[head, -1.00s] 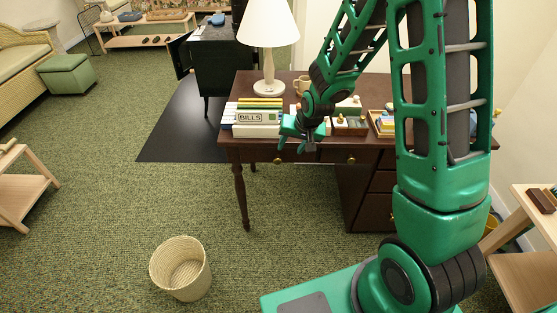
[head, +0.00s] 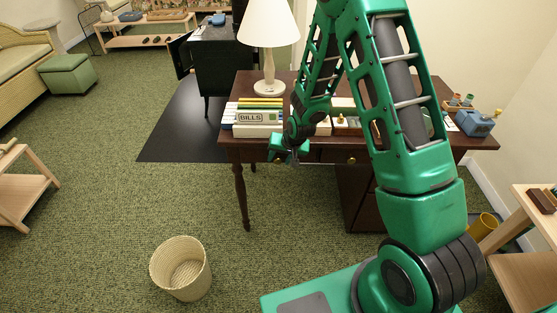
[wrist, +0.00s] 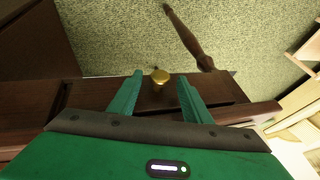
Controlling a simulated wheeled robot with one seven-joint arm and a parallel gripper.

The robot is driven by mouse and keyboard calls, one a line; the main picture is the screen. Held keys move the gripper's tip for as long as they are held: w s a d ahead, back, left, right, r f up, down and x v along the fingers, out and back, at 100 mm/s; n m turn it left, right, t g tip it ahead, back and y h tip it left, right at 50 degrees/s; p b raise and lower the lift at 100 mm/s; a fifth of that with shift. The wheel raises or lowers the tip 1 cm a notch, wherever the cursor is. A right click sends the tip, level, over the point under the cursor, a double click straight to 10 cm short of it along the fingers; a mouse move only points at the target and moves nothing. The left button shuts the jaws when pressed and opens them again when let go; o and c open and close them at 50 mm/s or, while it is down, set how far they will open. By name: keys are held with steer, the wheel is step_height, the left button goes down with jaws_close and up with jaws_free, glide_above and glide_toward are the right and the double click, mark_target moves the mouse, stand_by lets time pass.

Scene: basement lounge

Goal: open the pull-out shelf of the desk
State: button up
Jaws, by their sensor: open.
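The dark brown desk (head: 240,144) stands in the middle of the head view, its drawer fronts facing me. My gripper (head: 287,153) is at the front of the desk, left of a brass knob (head: 351,159). In the wrist view a brass knob (wrist: 160,75) on a flat wooden front panel (wrist: 215,112) sits between the tips of my two open fingers, with a gap on each side. The panel shows no clear opening. My gripper hides part of the desk front in the head view, and I cannot tell the pull-out shelf from a drawer there.
On the desk stand a lamp (head: 269,50), a BILLS box (head: 250,118) and a blue sharpener-like object (head: 475,122). A woven basket (head: 181,268) is on the carpet in front. A light wooden table (head: 535,230) stands at the right.

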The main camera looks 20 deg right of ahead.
steer(key=shift+w+f, duration=0.2)
steer(key=shift+f, duration=0.25)
steer(key=shift+a, duration=0.1)
jaws_close()
